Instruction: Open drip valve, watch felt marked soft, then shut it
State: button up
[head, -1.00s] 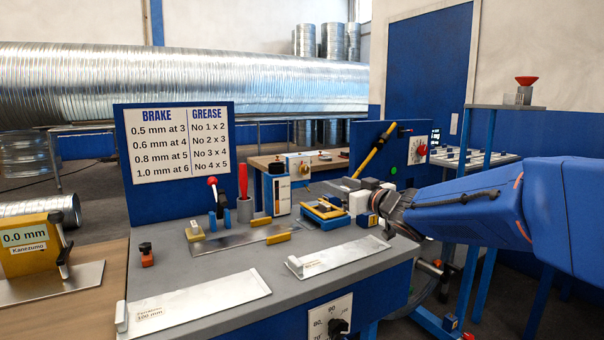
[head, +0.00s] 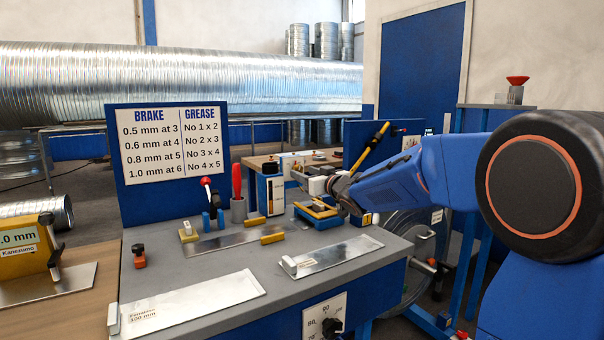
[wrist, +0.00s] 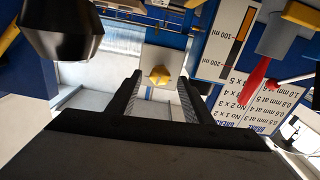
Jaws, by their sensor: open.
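My gripper (wrist: 160,85) is open and empty in the wrist view. A yellow knob on a pale square plate (wrist: 150,55) shows between its fingers, apart from them as far as I can tell; it looks like a valve handle. Beside it is the graduated oil reservoir (wrist: 226,42), seen upside down. In the head view the reservoir (head: 271,190) stands upright at the bench's back, and my gripper (head: 300,179) is just right of it. A yellow and blue tray (head: 318,213) sits below the gripper. No felt marked soft is readable, and the valve is unclear in the head view.
The grey bench (head: 215,262) carries metal sheets, a red bottle (head: 237,182), a red-knobbed lever (head: 206,183) and a BRAKE/GREASE board (head: 168,145). The yellow gauge (head: 22,245) is at left. A dark rounded shape (wrist: 62,25) is close in the wrist view.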

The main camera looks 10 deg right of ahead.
aim_at(297, 169)
jog(key=shift+x, duration=1.3)
jog(key=c, duration=1.1)
jog(key=shift+o, duration=0.2)
jog(key=shift+n, duration=0.3)
jog(key=n, duration=0.5)
jog(key=shift+n, duration=0.3)
jog(key=n, duration=0.5)
